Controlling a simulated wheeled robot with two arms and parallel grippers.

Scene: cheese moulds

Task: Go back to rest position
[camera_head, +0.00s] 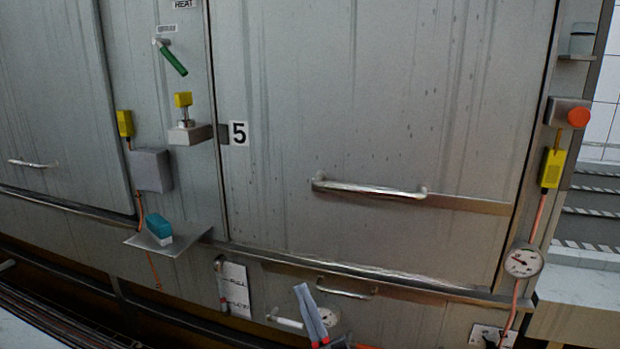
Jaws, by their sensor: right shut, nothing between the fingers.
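My right gripper (304,292) shows at the bottom middle of the head view. Its grey-blue fingers point up and are shut, with nothing seen between them. Small red parts show at its lower end, by the frame edge. It appears in front of the lower panel, partly over a round dial (328,316); I cannot tell how far it is from the panel. My left gripper is not in view.
A large grey door marked 5 (400,100) has a horizontal handle (370,188). A small shelf (140,242) with a teal-topped block (160,229) juts out at left. A red-orange knob (578,117) and a gauge (523,261) are at right.

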